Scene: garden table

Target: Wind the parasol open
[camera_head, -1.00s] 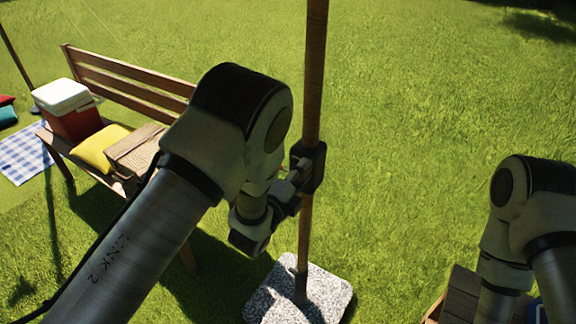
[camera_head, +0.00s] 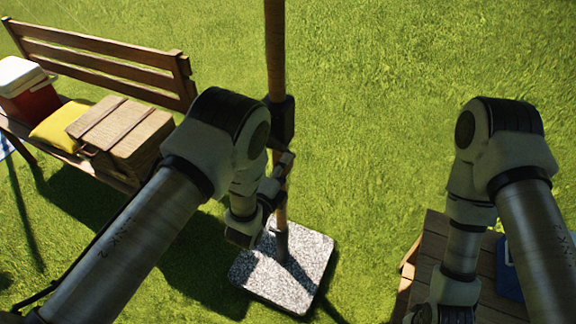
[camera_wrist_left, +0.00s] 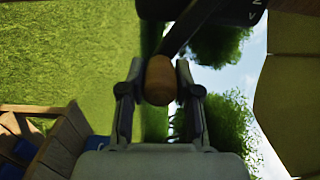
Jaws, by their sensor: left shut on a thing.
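The parasol's wooden pole (camera_head: 275,50) stands upright in a speckled stone base (camera_head: 310,262). A black crank housing (camera_head: 283,122) sits on the pole. My left gripper (camera_head: 268,195) is just below the housing, close to the pole. In the left wrist view, my left gripper (camera_wrist_left: 160,72) is shut on the rounded wooden crank knob (camera_wrist_left: 160,88). A dark crank arm (camera_wrist_left: 190,25) runs from the knob up to the housing (camera_wrist_left: 228,8). The canopy fabric (camera_wrist_left: 290,95) shows at the right there; how far it is spread cannot be told. My right gripper (camera_head: 432,314) is partly cut off at the bottom edge.
A wooden bench (camera_head: 100,62) at the left holds a red-and-white cooler (camera_head: 28,95), a yellow cushion (camera_head: 62,124) and a wicker basket (camera_head: 130,140). A slatted wooden table (camera_head: 432,240) with a blue object (camera_head: 507,268) is at the lower right. Open grass lies behind the pole.

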